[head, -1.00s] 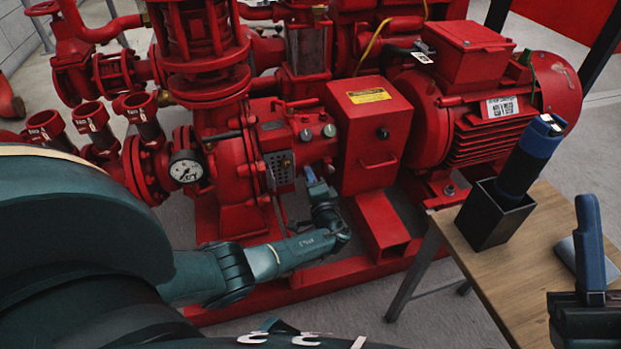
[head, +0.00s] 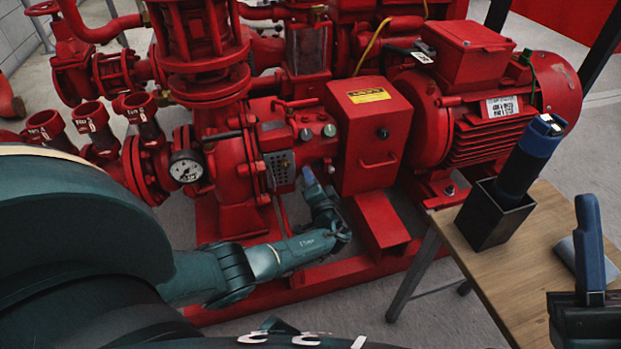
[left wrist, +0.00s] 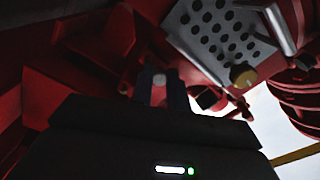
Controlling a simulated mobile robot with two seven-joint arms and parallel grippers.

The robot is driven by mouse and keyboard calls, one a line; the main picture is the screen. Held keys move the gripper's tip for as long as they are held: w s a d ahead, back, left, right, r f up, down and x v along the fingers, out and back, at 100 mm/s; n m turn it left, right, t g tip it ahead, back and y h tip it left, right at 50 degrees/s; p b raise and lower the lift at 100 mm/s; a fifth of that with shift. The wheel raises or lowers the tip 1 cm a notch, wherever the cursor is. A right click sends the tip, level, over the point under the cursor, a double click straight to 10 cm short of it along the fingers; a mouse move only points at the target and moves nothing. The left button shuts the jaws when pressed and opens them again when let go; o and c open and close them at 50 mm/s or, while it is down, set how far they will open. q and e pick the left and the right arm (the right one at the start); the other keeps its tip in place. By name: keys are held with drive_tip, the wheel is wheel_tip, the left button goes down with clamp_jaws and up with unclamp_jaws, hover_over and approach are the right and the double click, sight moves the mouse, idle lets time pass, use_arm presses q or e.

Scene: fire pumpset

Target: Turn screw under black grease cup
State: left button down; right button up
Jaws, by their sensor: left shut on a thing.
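My left gripper (head: 309,178) reaches up against the red pump housing, below the perforated grey plate (head: 280,168). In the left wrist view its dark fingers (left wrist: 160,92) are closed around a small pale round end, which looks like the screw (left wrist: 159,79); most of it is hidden. The perforated plate also shows there (left wrist: 218,30), with a brass knob (left wrist: 242,75) to the right of the fingers. I cannot make out the black grease cup. My right gripper (head: 590,255) is partly in view at the right edge.
A red box with a handle (head: 368,130) stands just right of my left gripper, with a red base frame (head: 385,225) below. A pressure gauge (head: 186,167) is to the left.

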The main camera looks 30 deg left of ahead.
use_arm(q)
drive_tip(key=shift+a, duration=0.1)
drive_tip(key=c, duration=1.3)
unclamp_jaws()
drive_tip(key=shift+c, duration=0.2)
